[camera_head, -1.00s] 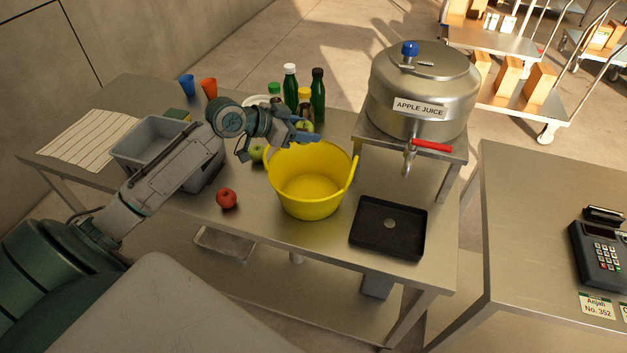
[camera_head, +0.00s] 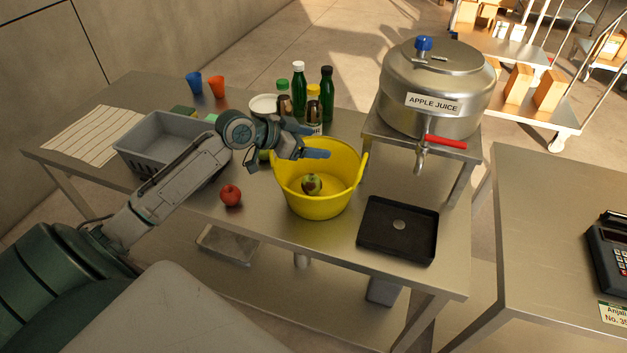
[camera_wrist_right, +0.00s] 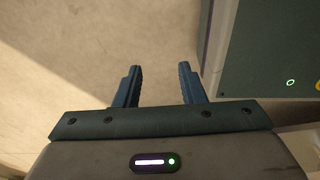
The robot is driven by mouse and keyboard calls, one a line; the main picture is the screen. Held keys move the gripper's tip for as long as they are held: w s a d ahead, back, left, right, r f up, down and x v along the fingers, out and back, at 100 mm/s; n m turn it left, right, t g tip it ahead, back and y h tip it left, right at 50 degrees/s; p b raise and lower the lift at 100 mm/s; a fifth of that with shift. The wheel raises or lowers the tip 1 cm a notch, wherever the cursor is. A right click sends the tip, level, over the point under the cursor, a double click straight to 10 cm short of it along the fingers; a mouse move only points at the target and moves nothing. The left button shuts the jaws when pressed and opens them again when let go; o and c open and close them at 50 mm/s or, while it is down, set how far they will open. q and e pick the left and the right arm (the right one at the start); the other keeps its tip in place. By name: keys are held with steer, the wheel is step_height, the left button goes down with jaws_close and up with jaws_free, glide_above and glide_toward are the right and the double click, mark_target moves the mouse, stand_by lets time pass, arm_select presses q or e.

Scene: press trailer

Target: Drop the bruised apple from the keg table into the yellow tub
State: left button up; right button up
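The bruised apple (camera_head: 312,184), green with a dark brown patch, is within the yellow tub (camera_head: 320,208) in the head view. I cannot tell whether it is at rest on the bottom. The tub stands upright on the steel keg table (camera_head: 270,225). My left gripper (camera_head: 314,142) is over the tub's back rim, above the apple and apart from it, with its fingers spread and empty. My right gripper (camera_wrist_right: 160,68) is open and empty over bare floor in the right wrist view.
A red apple (camera_head: 231,195) lies left of the tub; a green one (camera_head: 264,156) is mostly hidden behind my left gripper. A grey bin (camera_head: 150,160), bottles (camera_head: 327,95), the juice keg (camera_head: 440,85) and a black drip tray (camera_head: 398,232) surround the tub.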

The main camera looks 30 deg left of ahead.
arm_select(q)
steer(key=p+v, duration=0.6)
steer(key=v, duration=0.4)
steer(key=shift+s+a, duration=0.25)
steer(key=shift+s, duration=0.05)
arm_select(e)
step_height(320, 180, up, 6)
steer(key=shift+w+a+r, duration=0.25)
steer(key=shift+a, duration=0.15)
stand_by(0.6)
